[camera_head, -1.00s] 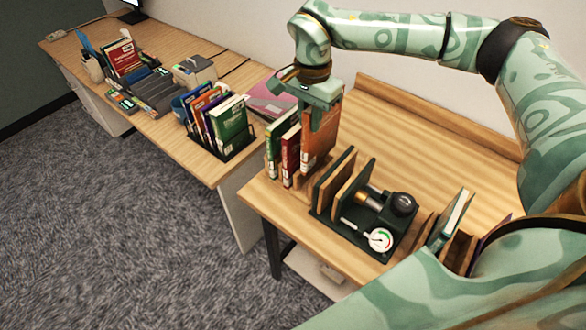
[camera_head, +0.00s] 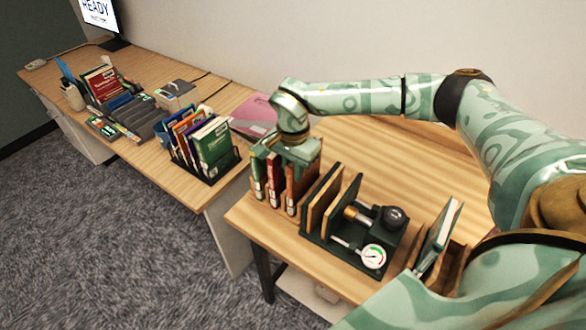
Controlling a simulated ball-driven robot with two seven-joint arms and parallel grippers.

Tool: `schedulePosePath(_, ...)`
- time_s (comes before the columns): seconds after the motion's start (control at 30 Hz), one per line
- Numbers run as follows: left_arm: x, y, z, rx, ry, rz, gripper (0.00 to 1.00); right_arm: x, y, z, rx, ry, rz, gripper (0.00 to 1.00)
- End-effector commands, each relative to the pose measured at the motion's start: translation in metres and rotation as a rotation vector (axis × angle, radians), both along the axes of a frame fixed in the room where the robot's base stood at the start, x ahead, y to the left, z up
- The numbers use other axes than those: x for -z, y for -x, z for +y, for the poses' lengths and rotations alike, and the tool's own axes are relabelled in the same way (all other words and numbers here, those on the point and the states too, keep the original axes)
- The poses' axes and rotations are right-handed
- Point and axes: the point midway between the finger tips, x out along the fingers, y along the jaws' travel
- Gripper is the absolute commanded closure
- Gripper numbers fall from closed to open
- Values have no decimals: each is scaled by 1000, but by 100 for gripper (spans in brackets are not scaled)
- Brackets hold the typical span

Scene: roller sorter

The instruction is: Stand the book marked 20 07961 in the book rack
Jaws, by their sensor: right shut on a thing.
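My right gripper (camera_head: 298,156) points down over the row of books on the near table and is shut on the orange-brown book (camera_head: 303,187). That book stands roughly upright at the right end of the row. A red book (camera_head: 273,178) and a green book (camera_head: 258,172) stand just left of it. The wooden book rack (camera_head: 290,211) shows only in small parts between and below the books. The number on the held book is too small to read. Whether its bottom edge touches the rack or table is hidden. My left gripper is not in view.
Right of the row is a dark holder (camera_head: 338,254) with upright wooden boards, a gauge (camera_head: 373,256) and a black knob. Another book (camera_head: 438,237) stands near my arm. The far desk bears a black rack of books (camera_head: 212,178). The table's back middle is clear.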

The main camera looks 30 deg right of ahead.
Motion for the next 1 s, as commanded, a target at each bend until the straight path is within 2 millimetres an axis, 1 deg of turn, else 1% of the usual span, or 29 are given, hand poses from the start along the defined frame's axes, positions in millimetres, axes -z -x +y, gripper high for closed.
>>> schedulePosePath(0.07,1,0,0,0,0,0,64,2,0,0,0,0,0,100)
schedulePosePath(0.1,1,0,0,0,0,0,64,3,0,0,0,0,1,76)
schedulePosePath(0.17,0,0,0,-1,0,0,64,3,0,0,0,0,1,60)
schedulePosePath(0.43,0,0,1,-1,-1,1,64,2,0,0,0,0,0,60)
schedulePosePath(0.57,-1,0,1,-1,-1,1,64,-9,-1,0,0,0,-3,60)
schedulePosePath(0.67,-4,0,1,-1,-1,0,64,-28,-1,0,0,1,-6,60)
schedulePosePath(0.8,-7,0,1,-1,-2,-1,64,-63,-1,0,-1,0,-5,60)
schedulePosePath(0.9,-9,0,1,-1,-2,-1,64,-85,-1,0,0,0,-4,60)
schedulePosePath(1.0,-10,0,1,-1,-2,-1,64,-103,-1,0,0,0,-3,60)
